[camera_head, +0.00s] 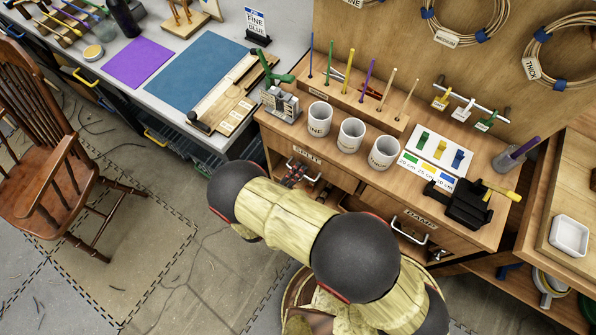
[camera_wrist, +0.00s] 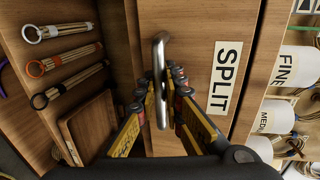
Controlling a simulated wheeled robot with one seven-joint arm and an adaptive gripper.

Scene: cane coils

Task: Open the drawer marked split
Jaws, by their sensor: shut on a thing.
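The drawer marked SPLIT (camera_wrist: 195,30) has a wooden front, a white label and a metal bar handle (camera_wrist: 160,50). It looks closed. In the head view its label (camera_head: 307,155) shows under the left end of the bench top. My gripper (camera_wrist: 160,95) is at the drawer front, with its yellow-sided fingers on either side of the handle, shut on it. In the head view my gripper (camera_head: 294,173) shows small and dark at the handle, with my arm covering part of the cabinet below.
A second drawer marked DAMP (camera_head: 421,219) is to the right. White cups (camera_head: 351,135) stand on the bench top above. In the wrist view, an open compartment beside the drawer holds cane bundles with rings (camera_wrist: 60,68). A wooden chair (camera_head: 50,160) stands at the left; the floor between is mostly clear.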

